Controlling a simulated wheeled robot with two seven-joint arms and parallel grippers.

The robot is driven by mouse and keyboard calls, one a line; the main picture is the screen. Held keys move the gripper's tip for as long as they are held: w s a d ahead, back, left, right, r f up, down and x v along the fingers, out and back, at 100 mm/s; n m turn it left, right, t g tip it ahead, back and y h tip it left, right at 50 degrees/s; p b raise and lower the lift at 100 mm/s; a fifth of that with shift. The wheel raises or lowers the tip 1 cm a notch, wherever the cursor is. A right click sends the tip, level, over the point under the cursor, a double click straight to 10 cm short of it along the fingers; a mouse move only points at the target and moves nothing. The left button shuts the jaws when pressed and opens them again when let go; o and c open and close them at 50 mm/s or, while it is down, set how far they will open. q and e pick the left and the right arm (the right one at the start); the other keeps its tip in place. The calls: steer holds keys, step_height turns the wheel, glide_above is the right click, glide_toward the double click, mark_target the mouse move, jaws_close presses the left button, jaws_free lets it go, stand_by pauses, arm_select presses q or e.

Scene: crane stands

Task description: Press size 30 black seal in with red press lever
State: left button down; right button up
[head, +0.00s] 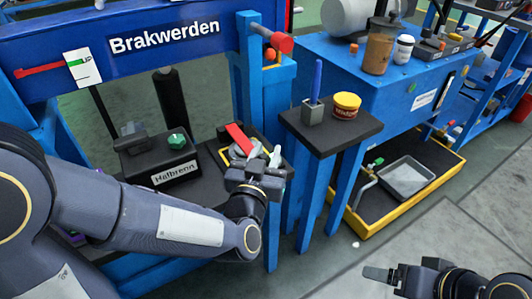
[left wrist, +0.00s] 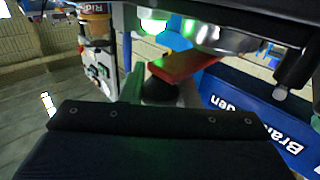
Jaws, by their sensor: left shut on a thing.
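The red press lever (head: 238,138) is a flat red bar over a small grey fixture on the dark bench, beside the blue press frame. In the left wrist view the red bar (left wrist: 185,65) lies at my fingertips. My left gripper (head: 262,160) is at the near end of this bar, shut on it as far as I can see, though the contact is partly hidden. I cannot make out the size 30 black seal; the arm and gripper cover part of the fixture. My right gripper (head: 382,273) is at the lower right, over the floor, away from the bench, its opening unclear.
A black block labelled Halbrenn (head: 170,165) with a green knob stands left of the fixture. A small dark stand (head: 325,132) at the right holds a pen holder and a yellow-red tin (head: 345,106). The blue press labelled Brakwerden (head: 165,38) rises behind. Floor at lower right is mostly clear.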

arm_select(q)
steer(key=r+p, duration=0.1)
steer(key=p, duration=0.1)
steer(key=r+n+g+p, duration=0.1)
steer(key=r+p, duration=0.1)
steer(key=p, duration=0.1)
steer(key=w+r+n+g+p, duration=0.1)
steer(key=r+p, duration=0.1)
steer(key=p, duration=0.1)
steer(key=shift+a+r, duration=0.25)
steer(key=shift+a, duration=0.15)
steer(key=w+a+r+n+g+h+p, duration=0.2)
steer(key=w+a+r+n+g+p, duration=0.3)
steer(key=w+p, duration=0.6)
steer(key=shift+a+r+g+h+p, duration=0.4)
steer(key=shift+a+r+g+p, duration=1)
steer(key=shift+a+r+p, duration=0.25)
steer(key=shift+w+d, duration=0.1)
steer(key=c, duration=1.1)
jaws_free()
